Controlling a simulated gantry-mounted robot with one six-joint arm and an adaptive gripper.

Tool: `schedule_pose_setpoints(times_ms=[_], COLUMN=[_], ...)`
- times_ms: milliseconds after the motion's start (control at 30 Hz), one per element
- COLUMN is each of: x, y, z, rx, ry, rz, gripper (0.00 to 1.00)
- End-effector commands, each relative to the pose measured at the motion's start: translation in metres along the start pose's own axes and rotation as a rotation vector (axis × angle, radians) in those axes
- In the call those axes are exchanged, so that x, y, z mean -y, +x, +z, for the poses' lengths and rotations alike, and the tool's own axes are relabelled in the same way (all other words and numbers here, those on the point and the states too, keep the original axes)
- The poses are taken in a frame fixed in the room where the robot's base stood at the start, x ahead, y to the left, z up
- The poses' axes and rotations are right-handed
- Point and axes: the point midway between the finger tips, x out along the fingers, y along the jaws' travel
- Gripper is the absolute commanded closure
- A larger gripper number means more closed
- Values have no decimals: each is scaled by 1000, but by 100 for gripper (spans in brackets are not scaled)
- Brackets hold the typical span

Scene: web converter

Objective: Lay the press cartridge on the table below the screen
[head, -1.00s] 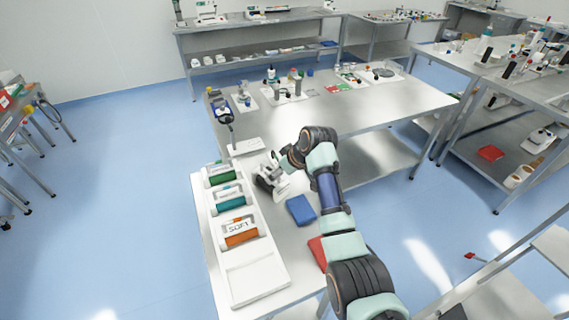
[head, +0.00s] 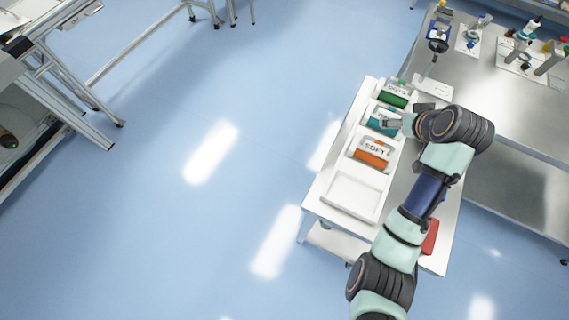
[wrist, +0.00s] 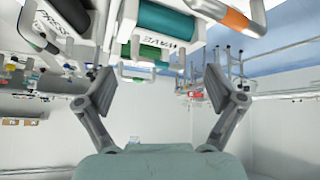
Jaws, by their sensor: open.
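A teal cartridge (head: 384,120) sits in the white tray rack (head: 350,196), between a green cartridge (head: 393,98) and an orange one (head: 371,153) whose label reads SOFT. I cannot read the teal label in the head view. My gripper (wrist: 160,88) is open and empty, its fingers apart. In the head view it is at the teal cartridge, partly covering it. The teal (wrist: 165,20) and green (wrist: 150,52) cartridges show beyond the fingertips in the wrist view. A small dark screen (head: 437,46) stands on a post behind the rack, with a white plate (head: 433,88) at its foot.
The rack's front compartment is empty. A red object (head: 430,237) lies on the table to the right, beside my arm. My arm covers much of the table's right side. A larger steel bench (head: 520,120) with lab items adjoins at the right.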

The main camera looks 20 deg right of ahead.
Motion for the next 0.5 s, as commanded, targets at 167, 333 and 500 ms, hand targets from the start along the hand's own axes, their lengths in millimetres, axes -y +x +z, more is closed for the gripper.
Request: schedule_pose_setpoints(times_ms=[167, 333, 500], x=[215, 331, 362], y=[-38, -123, -169], z=[16, 62, 85], rx=[-196, -367, -438], ry=[-114, -143, -139], rz=[-81, -193, -254], gripper=[7, 7, 7])
